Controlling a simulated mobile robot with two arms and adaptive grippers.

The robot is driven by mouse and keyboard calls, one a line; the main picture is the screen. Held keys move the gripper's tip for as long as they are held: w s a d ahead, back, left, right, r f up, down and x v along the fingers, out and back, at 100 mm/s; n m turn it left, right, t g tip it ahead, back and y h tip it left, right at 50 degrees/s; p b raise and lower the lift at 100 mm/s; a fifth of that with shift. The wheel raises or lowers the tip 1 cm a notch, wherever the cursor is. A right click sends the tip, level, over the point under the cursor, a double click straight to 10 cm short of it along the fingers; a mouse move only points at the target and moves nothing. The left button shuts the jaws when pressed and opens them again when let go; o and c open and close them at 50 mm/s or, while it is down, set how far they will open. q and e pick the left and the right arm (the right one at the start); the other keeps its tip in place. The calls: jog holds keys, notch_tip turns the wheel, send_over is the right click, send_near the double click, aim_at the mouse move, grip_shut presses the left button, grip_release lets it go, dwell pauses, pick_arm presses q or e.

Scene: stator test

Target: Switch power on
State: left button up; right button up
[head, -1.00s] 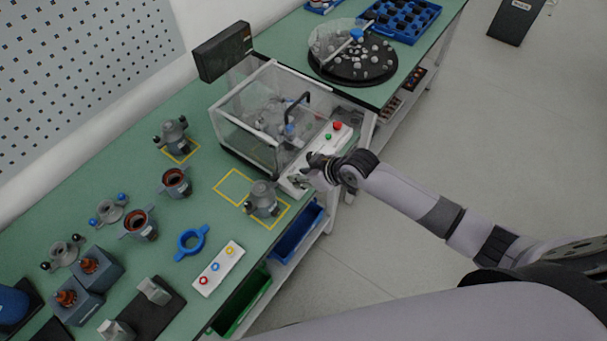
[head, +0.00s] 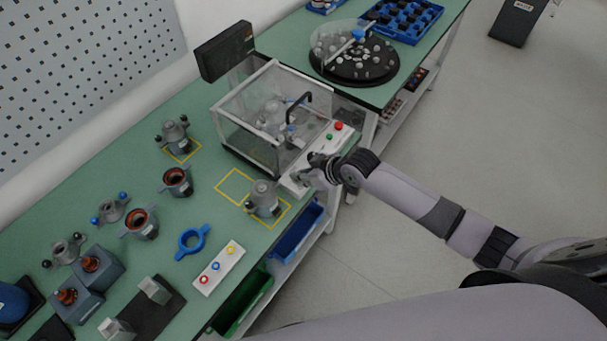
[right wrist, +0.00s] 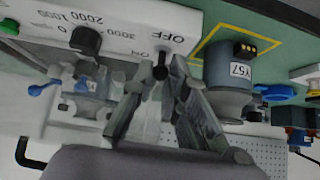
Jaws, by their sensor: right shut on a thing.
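The white control panel (head: 325,149) of the test station runs along the front of the clear enclosure, with a green and a red button at its far end. In the right wrist view, the panel (right wrist: 130,20) shows upside down, with a speed dial (right wrist: 86,40) and OFF and ON labels. The black power switch (right wrist: 160,72) is beside the ON label. My right gripper (right wrist: 160,88) is at the switch with its fingers shut on it. In the head view, my right gripper (head: 303,179) is at the near end of the panel. My left gripper is out of view.
The clear enclosure (head: 270,112) stands behind the panel. A grey stator housing (head: 263,197) sits in a yellow square beside my right gripper. A three-button box (head: 218,268) and a blue ring (head: 192,240) lie further left on the green table.

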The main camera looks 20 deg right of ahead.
jog(key=shift+w+a+r+b, duration=0.1)
jog(key=shift+w+a+b, duration=0.2)
jog(key=shift+w+a, duration=0.7)
jog(key=shift+w+d, duration=0.1)
jog(key=o, duration=0.5)
jog(key=p+v, duration=0.6)
dwell(0.5)
